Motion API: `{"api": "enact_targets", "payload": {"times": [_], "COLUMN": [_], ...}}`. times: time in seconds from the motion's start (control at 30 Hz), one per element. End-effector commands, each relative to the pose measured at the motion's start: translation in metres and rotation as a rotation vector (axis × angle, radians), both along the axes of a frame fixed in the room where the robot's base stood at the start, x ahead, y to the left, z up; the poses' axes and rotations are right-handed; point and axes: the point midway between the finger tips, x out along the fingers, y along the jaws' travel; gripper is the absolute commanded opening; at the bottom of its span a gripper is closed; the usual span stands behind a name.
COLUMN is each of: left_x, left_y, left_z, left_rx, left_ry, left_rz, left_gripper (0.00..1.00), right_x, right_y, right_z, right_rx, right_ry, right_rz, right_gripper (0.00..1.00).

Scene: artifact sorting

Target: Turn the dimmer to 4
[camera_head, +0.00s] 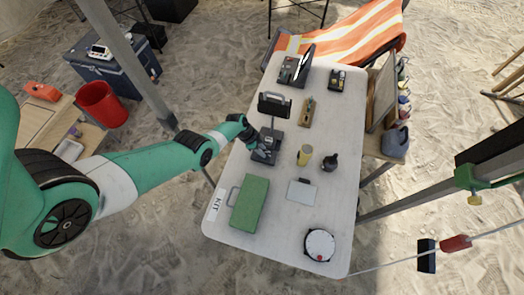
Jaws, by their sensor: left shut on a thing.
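A dark box (262,158) with a grey face sits near the left edge of the white table. A black panel with a handle (275,105) stands just behind it; it looks like a lamp. My left gripper (266,149) reaches in from the left and is down at the top of the dark box. Its fingers are shut on a small part there, which appears to be the dimmer knob. The knob, its scale and any numbers are too small or hidden to read. My right gripper is not in view.
A green case (250,203), a grey-white pad (302,192), a yellow cup (304,154), a dark round pot (330,163) and a white round dial (319,244) are on the table (345,120). A wooden block (307,112) and black devices lie toward the back.

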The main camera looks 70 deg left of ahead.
Motion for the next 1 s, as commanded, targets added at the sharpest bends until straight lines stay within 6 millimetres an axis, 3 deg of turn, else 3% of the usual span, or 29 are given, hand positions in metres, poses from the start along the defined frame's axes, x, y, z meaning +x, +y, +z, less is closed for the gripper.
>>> {"api": "enact_targets", "payload": {"times": [0.3, 0.77, 0.8, 0.93, 1.0], "left_x": [-0.0011, -0.0010, -0.0010, -0.0007, -0.0007], "left_y": [0.0013, 0.0012, 0.0012, 0.0011, 0.0010], "left_z": [-0.0018, -0.0008, -0.0007, -0.0005, -0.0003], "left_rx": [0.005, 0.006, 0.006, 0.005, 0.005], "left_ry": [0.002, 0.001, 0.001, 0.001, 0.001], "left_rz": [-0.099, -0.112, -0.112, -0.111, -0.111], "left_gripper": [0.00, 0.00, 0.41, 0.64, 0.64], "right_x": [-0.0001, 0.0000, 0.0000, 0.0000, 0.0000], "right_y": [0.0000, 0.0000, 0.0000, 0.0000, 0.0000], "right_z": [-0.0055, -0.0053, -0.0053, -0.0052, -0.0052], "right_rx": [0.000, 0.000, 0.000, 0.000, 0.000], "right_ry": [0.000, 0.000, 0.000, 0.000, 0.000], "right_rz": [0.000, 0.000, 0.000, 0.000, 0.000], "right_gripper": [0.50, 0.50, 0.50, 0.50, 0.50]}}
